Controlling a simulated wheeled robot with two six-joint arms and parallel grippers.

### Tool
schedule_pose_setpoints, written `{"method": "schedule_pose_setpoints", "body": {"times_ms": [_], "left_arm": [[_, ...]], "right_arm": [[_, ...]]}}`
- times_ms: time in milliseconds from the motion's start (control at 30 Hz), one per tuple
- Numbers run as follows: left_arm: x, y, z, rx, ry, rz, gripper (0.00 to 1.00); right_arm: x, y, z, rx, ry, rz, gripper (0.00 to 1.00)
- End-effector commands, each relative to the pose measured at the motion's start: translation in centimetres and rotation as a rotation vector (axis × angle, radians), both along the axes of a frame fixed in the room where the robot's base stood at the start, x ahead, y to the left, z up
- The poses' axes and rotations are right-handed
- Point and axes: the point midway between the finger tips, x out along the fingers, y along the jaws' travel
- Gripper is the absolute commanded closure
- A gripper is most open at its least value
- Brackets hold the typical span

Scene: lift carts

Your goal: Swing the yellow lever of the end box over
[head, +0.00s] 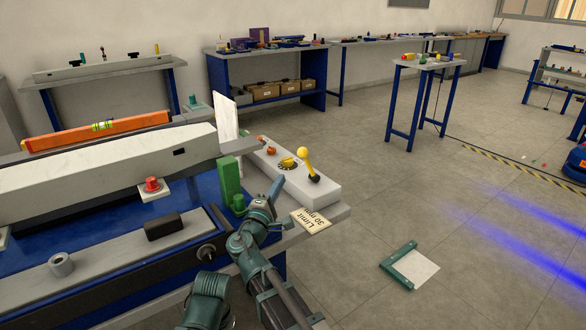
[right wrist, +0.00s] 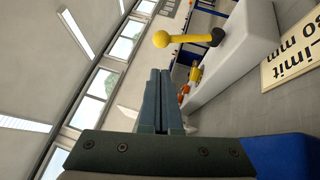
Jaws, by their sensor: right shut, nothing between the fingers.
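The end box (head: 318,190) is a white block on the near bench's right end. Its yellow lever (head: 307,164) rises from a black pivot and ends in a ball, leaning slightly left in the head view. In the right wrist view the lever (right wrist: 184,40) points left from its pivot on the end box (right wrist: 248,38). My right gripper (head: 276,188) is left of the lever and apart from it, beside the box's near side. Its fingers (right wrist: 162,85) are closed together and empty. My left gripper is not in view.
The box also carries an orange knob (head: 271,151) and a yellow dial (head: 288,162). A "Limit 30 mm" sign (head: 311,221) lies at the bench corner. A green block (head: 229,178) stands left of my gripper. A green-edged frame (head: 411,266) lies on otherwise open floor.

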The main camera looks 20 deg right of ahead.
Motion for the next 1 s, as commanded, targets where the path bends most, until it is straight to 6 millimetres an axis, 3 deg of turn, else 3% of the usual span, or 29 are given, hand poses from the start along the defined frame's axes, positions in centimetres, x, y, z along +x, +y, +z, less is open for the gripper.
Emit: {"method": "schedule_pose_setpoints", "body": {"times_ms": [167, 600, 1000], "left_arm": [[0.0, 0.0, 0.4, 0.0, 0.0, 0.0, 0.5], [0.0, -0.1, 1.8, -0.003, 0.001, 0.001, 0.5], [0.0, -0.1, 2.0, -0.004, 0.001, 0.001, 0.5]], "right_arm": [[0.9, -0.6, 0.4, 0.002, 0.0, -0.003, 1.0], [6.7, -4.6, 1.8, 0.002, 0.0, -0.003, 1.0], [8.0, -5.7, 2.0, 0.003, 0.0, -0.002, 1.0]]}}
